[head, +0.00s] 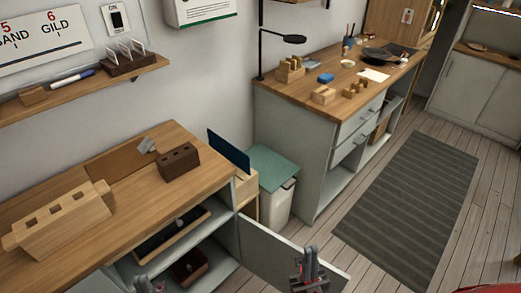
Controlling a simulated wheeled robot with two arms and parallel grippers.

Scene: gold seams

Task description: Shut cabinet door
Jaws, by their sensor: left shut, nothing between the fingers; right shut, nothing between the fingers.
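The cabinet door (272,254) is a pale grey panel. It stands open, swung out from the right side of the wooden-topped cabinet (205,190) at the lower left. Dark items show inside the open cabinet, on its shelf. My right gripper (312,252) is shut and empty, in front of the door's outer part in the picture; I cannot tell whether it touches. My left gripper (147,284) is shut and empty at the bottom edge, in front of the cabinet's opening, and is partly cut off by the frame.
A wooden rack (62,219) and a dark block with holes (178,161) stand on the cabinet top. A bin with a green lid (272,166) stands behind the door. A second workbench (320,110) with small items is further back. A striped rug (415,210) lies on open floor at right.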

